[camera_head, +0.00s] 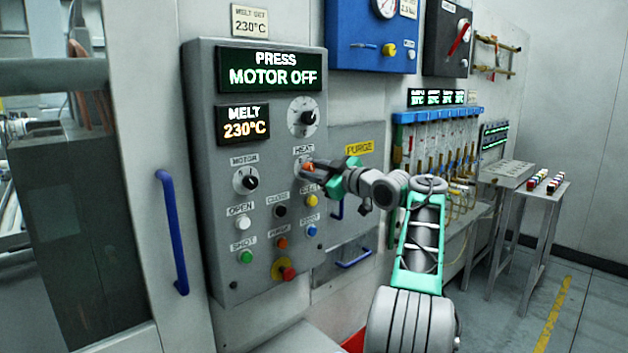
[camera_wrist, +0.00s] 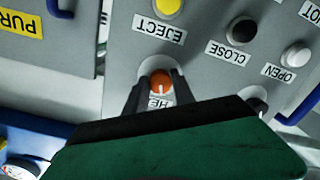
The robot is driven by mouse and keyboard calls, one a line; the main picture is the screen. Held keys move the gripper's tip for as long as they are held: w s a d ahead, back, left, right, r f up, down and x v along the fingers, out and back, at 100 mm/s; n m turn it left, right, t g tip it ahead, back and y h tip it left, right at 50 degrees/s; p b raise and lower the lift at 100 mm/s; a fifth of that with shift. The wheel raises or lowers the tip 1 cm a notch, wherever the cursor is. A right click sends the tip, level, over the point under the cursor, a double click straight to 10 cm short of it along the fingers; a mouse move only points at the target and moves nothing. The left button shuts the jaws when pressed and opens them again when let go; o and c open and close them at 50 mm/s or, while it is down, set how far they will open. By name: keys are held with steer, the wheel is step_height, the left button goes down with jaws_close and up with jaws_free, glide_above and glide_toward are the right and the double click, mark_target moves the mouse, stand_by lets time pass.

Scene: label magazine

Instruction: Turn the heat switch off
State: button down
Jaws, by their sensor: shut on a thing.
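The heat switch (camera_head: 308,167) is an orange knob under the HEAT label on the grey control panel (camera_head: 215,190). In the wrist view the orange knob (camera_wrist: 161,81) sits between my two dark fingers, with a pale pointer mark on its face. The wrist view is upside down, and the label beside the knob is partly covered. My gripper (camera_head: 316,168) reaches in from the right and is shut on the knob. It also shows in the wrist view (camera_wrist: 160,90). The exact setting of the knob is hard to read.
The motor knob (camera_head: 246,180) is left of the heat switch. Several push buttons sit below, including a yellow one (camera_head: 312,200) close under my gripper and a red one (camera_head: 288,273). A display (camera_head: 270,70) reads "PRESS MOTOR OFF". A blue door handle (camera_head: 172,230) sticks out at left.

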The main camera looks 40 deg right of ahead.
steer(key=shift+n+b, duration=0.7)
steer(key=shift+n, duration=0.7)
steer(key=c, duration=1.1)
jaws_free()
steer(key=shift+o, duration=0.2)
steer(key=s+b, duration=0.1)
steer(key=s, duration=0.6)
steer(key=shift+s+d+r+b, duration=0.15)
steer(key=shift+s+b, duration=0.2)
steer(key=shift+s, duration=0.05)
steer(key=shift+s+d, duration=0.1)
